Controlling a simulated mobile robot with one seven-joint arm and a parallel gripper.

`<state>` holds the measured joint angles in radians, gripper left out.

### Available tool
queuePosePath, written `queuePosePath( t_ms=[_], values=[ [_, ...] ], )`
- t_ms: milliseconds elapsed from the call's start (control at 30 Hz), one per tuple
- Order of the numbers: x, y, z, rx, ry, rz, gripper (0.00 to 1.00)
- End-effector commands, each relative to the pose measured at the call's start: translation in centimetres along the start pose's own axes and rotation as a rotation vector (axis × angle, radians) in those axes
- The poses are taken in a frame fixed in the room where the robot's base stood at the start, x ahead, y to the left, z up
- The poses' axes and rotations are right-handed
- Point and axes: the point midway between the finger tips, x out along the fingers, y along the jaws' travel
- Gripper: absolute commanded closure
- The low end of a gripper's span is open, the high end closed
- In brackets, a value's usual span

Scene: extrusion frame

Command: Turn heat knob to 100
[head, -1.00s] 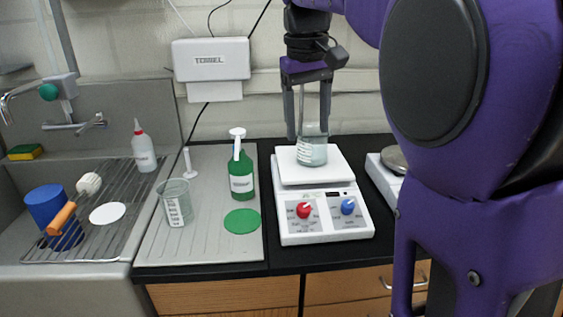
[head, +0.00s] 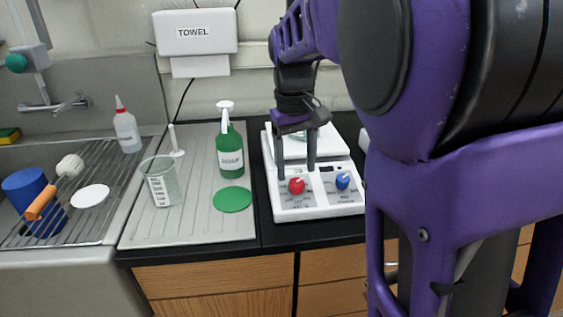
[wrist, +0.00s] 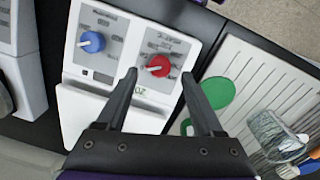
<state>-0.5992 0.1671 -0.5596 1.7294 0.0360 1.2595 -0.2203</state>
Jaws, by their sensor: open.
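The white hotplate (head: 283,207) stands on the black counter, with a red knob (head: 296,186) at the left of its front panel and a blue knob (head: 342,181) at the right. My gripper (head: 297,175) is open and points down at the panel, with its fingers on either side of the red knob in the head view. In the wrist view the red knob (wrist: 158,66) lies just beyond and between the open fingertips (wrist: 160,75). I cannot tell if they touch it. The dial print is too small to read. The beaker (head: 312,138) on the plate is mostly hidden by my gripper.
A green bottle (head: 230,152), a green disc (head: 232,199) and an empty beaker (head: 160,183) stand left of the hotplate on a ribbed grey board (head: 200,226). A sink rack (head: 90,205) is farther left. The counter's front edge is close to the hotplate.

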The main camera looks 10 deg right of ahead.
Motion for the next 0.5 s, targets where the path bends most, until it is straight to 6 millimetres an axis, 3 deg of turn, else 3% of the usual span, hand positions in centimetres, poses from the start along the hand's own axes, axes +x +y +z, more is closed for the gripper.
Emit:
queuePosePath(
  t_ms=[200,500],
  values=[
    [2.7,-0.1,0.0,-0.001,0.000,0.000,0.31],
    [3.2,0.0,0.0,-0.001,0.002,0.000,0.31]
  ],
)
